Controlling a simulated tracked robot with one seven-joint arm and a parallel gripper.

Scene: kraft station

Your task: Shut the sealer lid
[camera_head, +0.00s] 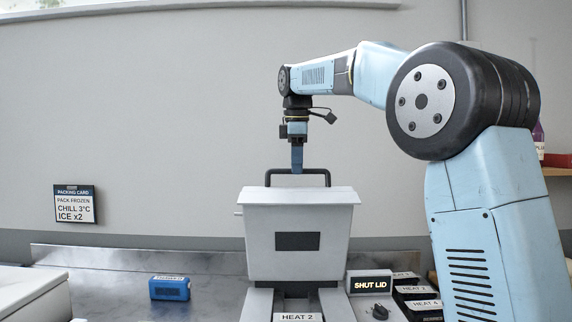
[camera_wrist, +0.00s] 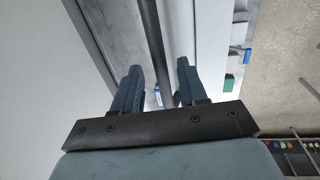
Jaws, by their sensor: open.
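The sealer lid (camera_head: 298,214) is a light grey box shape with a dark window, standing raised above the sealer base (camera_head: 258,303). A black bar handle (camera_head: 318,172) rises from its top. My gripper (camera_head: 297,171) points straight down, with its blue fingertips at the middle of this handle. In the wrist view the fingers of my gripper (camera_wrist: 158,68) are apart, and the dark handle bar (camera_wrist: 152,35) runs through the gap between them. I cannot tell whether either finger touches the bar.
A lit sign (camera_head: 370,283) reading "SHUT LID" stands right of the sealer. Dark boxes (camera_head: 418,300) with heat labels are further right. A blue block (camera_head: 170,288) lies on the metal counter (camera_head: 215,285) at left, with bare counter around it. A packing card (camera_head: 75,204) hangs on the wall.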

